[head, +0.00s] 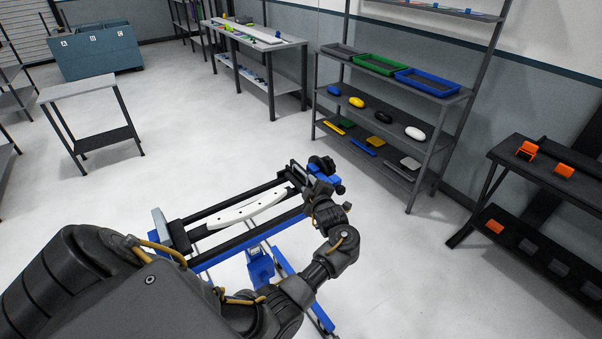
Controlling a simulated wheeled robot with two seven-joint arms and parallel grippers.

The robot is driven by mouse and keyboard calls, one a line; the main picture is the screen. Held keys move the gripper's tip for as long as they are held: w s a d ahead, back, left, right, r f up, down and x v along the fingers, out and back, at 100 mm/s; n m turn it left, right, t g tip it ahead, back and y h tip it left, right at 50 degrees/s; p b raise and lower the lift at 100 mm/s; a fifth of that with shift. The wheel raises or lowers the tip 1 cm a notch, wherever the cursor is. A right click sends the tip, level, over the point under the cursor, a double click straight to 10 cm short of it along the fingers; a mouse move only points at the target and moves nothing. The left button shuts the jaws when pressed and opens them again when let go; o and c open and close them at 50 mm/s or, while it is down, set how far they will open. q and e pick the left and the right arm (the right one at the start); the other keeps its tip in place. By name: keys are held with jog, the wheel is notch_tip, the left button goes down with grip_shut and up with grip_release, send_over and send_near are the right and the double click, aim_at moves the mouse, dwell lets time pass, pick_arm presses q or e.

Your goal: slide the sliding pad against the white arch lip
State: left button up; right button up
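The white arch (240,212), a curved strip with small dark dots along it, lies lengthwise on a blue and black stand (195,257). My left arm comes in from the lower left and reaches over the front of the stand to its far right end. My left gripper (312,178) is at that end, close to the right tip of the arch. Its fingers are small and dark against black and blue parts there, so I cannot tell whether they hold anything. I cannot make out a sliding pad at the arch for certain. My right gripper is out of view.
A shelf rack (424,162) at the back right holds trays, several rounded coloured pieces and flat tools. A dark table (550,178) with orange items stands at the right. A small table (78,88) and a workbench (262,45) stand behind. Open floor surrounds the stand.

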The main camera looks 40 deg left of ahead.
aim_at(302, 173)
pick_arm(q)
jog(key=p+x, duration=0.1)
jog(key=x, duration=0.9)
jog(key=shift+w+f, duration=0.1)
jog(key=shift+f, duration=0.05)
grip_shut()
